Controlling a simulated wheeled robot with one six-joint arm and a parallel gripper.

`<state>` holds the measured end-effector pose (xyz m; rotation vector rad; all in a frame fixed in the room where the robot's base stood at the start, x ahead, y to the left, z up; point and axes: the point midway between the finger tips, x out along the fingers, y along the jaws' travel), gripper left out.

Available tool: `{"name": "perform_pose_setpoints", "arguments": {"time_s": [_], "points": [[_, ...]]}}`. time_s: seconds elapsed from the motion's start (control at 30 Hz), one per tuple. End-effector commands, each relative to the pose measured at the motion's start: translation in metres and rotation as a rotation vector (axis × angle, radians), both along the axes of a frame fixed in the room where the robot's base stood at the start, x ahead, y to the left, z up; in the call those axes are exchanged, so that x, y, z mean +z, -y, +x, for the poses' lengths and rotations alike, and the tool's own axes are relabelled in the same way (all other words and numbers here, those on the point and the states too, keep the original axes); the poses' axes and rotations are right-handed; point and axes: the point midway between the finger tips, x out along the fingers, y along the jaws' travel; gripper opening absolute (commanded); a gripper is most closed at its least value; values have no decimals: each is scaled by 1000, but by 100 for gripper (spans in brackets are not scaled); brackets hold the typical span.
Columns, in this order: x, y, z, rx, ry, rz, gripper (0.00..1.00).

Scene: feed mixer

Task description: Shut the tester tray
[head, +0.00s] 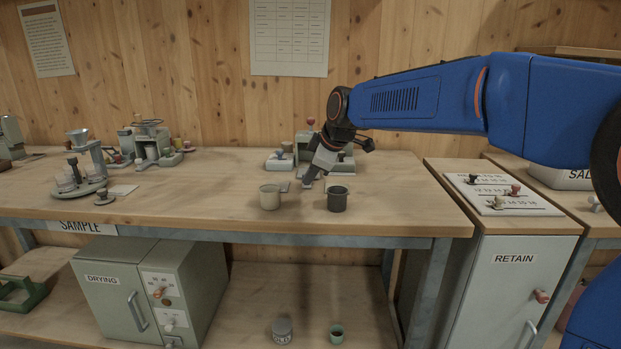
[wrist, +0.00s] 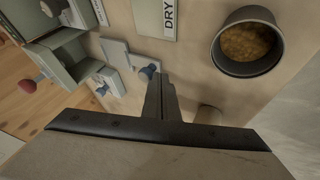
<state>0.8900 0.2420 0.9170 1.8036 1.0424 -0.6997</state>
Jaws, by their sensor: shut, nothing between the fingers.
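The tester is probably the grey-green unit (head: 306,148) at the back of the bench, with small knobs on it. Its parts show at the left of the wrist view: a hollow green box (wrist: 75,55) and a pale plate-like piece (wrist: 120,54) with a blue knob (wrist: 148,72). I cannot tell for sure which piece is the tray or how far out it stands. My gripper (head: 308,181) points down in front of the unit, partly hiding it. In the wrist view the fingers (wrist: 160,97) are together and empty, close to the blue knob; contact is unclear.
The dark cup (wrist: 246,42) holds brown grain. A plate marked DRY (wrist: 157,20) lies nearby. Other devices (head: 150,145) stand left; the bench between is clear.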

Motion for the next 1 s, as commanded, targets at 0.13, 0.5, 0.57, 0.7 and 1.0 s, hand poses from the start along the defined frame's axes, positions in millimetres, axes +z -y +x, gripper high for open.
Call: {"name": "perform_pose_setpoints", "arguments": {"time_s": [0.13,0.5,0.57,0.7,1.0], "points": [[0,0,2,0,0,0,0],[0,1,13,-2,-1,0,0],[0,1,23,-3,-1,1,0],[-1,2,49,-2,-1,-1,0],[0,4,99,-2,-1,0,0]]}}
